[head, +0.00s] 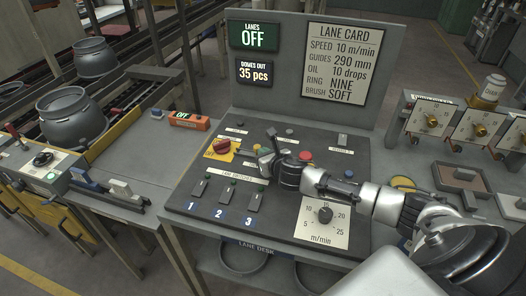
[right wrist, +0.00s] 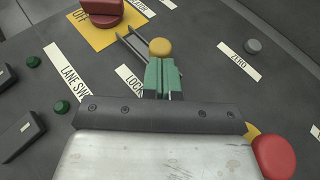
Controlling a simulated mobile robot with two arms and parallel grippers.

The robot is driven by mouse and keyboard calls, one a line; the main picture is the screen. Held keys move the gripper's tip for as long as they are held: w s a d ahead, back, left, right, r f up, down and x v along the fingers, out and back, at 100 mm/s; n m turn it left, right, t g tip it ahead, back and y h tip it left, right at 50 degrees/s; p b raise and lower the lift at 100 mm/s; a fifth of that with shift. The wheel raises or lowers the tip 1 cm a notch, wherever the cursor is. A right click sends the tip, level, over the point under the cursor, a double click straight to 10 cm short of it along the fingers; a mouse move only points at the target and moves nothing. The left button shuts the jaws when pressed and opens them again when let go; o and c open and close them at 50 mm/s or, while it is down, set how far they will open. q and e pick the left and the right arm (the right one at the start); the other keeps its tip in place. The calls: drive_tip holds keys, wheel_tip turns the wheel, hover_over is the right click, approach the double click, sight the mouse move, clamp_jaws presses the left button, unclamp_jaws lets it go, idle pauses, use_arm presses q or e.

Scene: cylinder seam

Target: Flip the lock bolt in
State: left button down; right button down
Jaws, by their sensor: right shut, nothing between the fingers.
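The lock bolt shows in the right wrist view as a round yellow knob (right wrist: 160,47) beside thin grey bars (right wrist: 131,46), near a label that begins "LOCK" (right wrist: 130,80). My right gripper (right wrist: 164,76) is shut with nothing between its green fingers. Its fingertips are right at the yellow knob, which appears just past them; I cannot tell whether they touch. In the head view my right gripper (head: 268,152) reaches over the desk from the right and largely hides the bolt. My left gripper is not in view.
A red rotary switch (head: 222,145) on a yellow plate stands left of the gripper. A red button (head: 306,156), lane switches (head: 199,188) and a speed dial (head: 325,215) surround it. A sign panel (head: 304,70) rises behind the desk.

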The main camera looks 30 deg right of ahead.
drive_tip(key=shift+w, duration=0.35)
drive_tip(key=shift+w+a+p, duration=0.4)
drive_tip(key=shift+w+a, duration=0.7)
drive_tip(key=shift+w, duration=0.15)
drive_tip(key=shift+s, duration=0.15)
